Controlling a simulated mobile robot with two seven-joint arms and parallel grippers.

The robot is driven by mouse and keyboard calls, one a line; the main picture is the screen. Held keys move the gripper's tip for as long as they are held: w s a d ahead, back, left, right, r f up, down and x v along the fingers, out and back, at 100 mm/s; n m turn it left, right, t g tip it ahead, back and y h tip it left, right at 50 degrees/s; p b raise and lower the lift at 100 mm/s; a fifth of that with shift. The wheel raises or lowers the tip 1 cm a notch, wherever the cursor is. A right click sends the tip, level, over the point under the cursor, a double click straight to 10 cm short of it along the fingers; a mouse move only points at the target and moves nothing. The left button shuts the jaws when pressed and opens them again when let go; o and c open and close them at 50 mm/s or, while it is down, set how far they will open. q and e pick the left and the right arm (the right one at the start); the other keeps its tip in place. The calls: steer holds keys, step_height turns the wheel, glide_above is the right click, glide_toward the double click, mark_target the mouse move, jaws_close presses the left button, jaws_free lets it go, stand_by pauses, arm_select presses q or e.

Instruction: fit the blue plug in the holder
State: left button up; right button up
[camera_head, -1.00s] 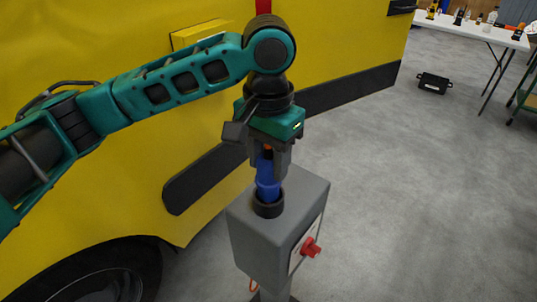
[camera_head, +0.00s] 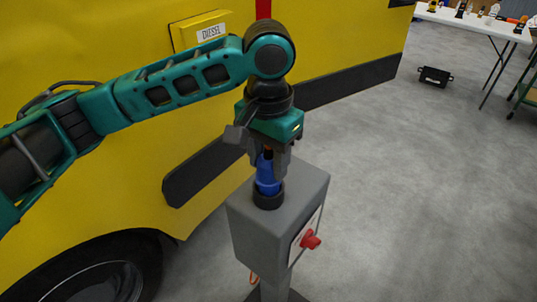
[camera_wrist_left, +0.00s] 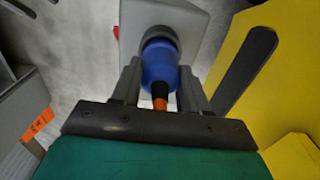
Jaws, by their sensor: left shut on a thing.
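The blue plug (camera_head: 267,179) stands upright at the holder, a black round collar (camera_head: 268,198) on top of a grey box (camera_head: 265,230). Its lower end is hidden inside the collar, so I cannot tell how deep it sits. My left gripper (camera_head: 269,163) is shut on the plug from above. In the left wrist view, the plug (camera_wrist_left: 160,66) lies between the two fingers of my left gripper (camera_wrist_left: 159,92), with an orange and black part (camera_wrist_left: 160,97) at its near end. The collar (camera_wrist_left: 159,38) shows around its far end. My right gripper is not in view.
A red knob (camera_head: 310,240) is on the box's side. A yellow vehicle (camera_head: 130,45) with a dark wheel (camera_head: 95,275) stands close behind and left. A white table (camera_head: 478,24) with bottles and a black case (camera_head: 434,76) are far right.

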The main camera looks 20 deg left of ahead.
arm_select(q)
steer(key=shift+f, duration=0.55)
steer(key=o, duration=1.2)
steer(key=shift+o, duration=0.2)
